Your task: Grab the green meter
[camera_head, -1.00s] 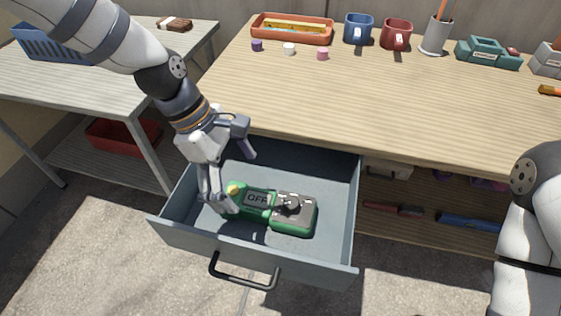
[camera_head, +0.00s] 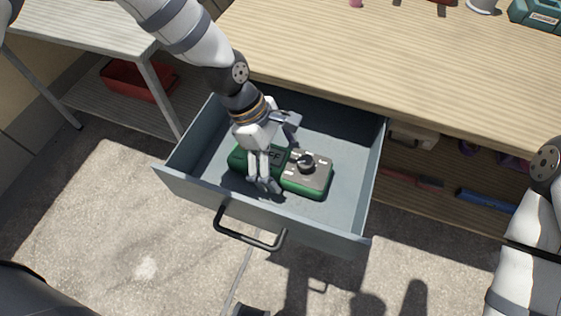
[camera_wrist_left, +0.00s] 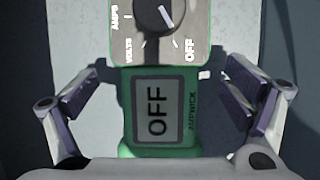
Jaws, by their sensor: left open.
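The green meter (camera_head: 309,177) lies face up in the open drawer (camera_head: 345,190). It has a grey dial panel and a screen that reads OFF. In the left wrist view the meter (camera_wrist_left: 140,75) runs up the middle of the picture, with its screen between my two fingers. My left gripper (camera_head: 267,187) is over the screen half of the meter and hides part of it. In the left wrist view the left gripper (camera_wrist_left: 163,98) is open, with a gap on each side of the meter. My right gripper is out of view; only my right arm shows at the right edge.
The wooden worktop (camera_head: 400,70) is above and behind the drawer. A red bin (camera_head: 138,80) sits on a lower shelf at left. A blue item (camera_head: 487,200) lies on a shelf at right.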

